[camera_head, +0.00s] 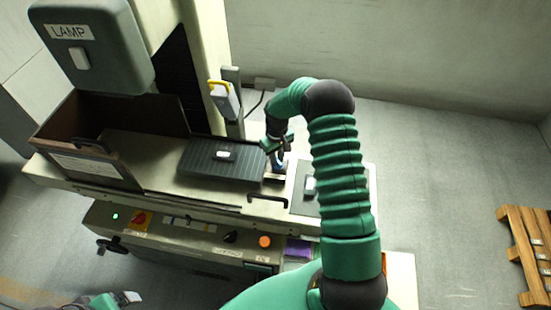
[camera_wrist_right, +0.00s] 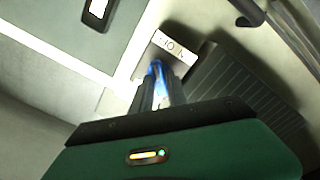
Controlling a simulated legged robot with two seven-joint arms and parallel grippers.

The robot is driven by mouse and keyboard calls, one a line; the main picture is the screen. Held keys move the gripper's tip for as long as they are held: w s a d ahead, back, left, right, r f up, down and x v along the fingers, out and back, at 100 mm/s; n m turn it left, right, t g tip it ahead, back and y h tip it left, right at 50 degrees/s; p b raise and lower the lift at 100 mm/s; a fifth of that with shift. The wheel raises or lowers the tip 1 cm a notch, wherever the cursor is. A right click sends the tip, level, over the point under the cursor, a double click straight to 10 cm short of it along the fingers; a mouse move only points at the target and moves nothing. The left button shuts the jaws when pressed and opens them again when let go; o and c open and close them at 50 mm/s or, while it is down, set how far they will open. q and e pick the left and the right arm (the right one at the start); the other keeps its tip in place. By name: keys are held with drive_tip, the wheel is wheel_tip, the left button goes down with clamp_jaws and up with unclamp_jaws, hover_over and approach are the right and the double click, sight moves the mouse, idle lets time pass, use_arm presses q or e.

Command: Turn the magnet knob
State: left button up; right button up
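My right gripper (camera_head: 279,160) points down at a small block (camera_head: 274,178) between the dark ribbed plate (camera_head: 200,168) and a grey plate at the right. In the right wrist view its blue-lit fingertips (camera_wrist_right: 157,68) are close together at the edge of this block (camera_wrist_right: 173,47), whose pale face carries dark marks. I see no separate knob; it may be hidden by the fingers. I cannot tell whether they grip anything. My left gripper (camera_head: 128,297) is low at the left edge, away from the machine bed, and its opening is unclear.
A grey plate (camera_head: 305,198) with a small light-topped item lies right of the block. A dark handle (camera_head: 268,198) is on the bed's front edge. A brown open box (camera_head: 105,165) stands left, under the lamp housing (camera_head: 95,50). The front panel (camera_head: 180,235) has several controls.

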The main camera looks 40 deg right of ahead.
drive_tip(key=shift+s+d+f, duration=0.1)
drive_tip(key=shift+d+f, duration=0.1)
drive_tip(key=shift+d, duration=0.2)
clamp_jaws()
drive_tip(key=shift+a, duration=0.45)
drive_tip(key=shift+d+m+b, duration=0.25)
drive_tip(key=shift+m+b, duration=0.1)
drive_tip(key=shift+m, duration=0.85)
drive_tip(key=m+b, duration=0.1)
drive_tip(key=m, duration=0.1)
drive_tip(key=shift+a+m, duration=0.15)
drive_tip(key=shift+m, duration=0.15)
drive_tip(key=m+b, duration=0.1)
drive_tip(key=m, duration=0.3)
drive_tip(key=shift+m, duration=0.3)
drive_tip(key=m, duration=0.4)
use_arm(q)
drive_tip(key=shift+d+f, duration=0.2)
drive_tip(key=shift+f, duration=0.45)
drive_tip(key=shift+d+f, duration=0.2)
drive_tip(key=shift+f, duration=0.4)
use_arm(e)
drive_tip(key=shift+m, duration=2.2)
use_arm(q)
drive_tip(key=shift+s, duration=0.1)
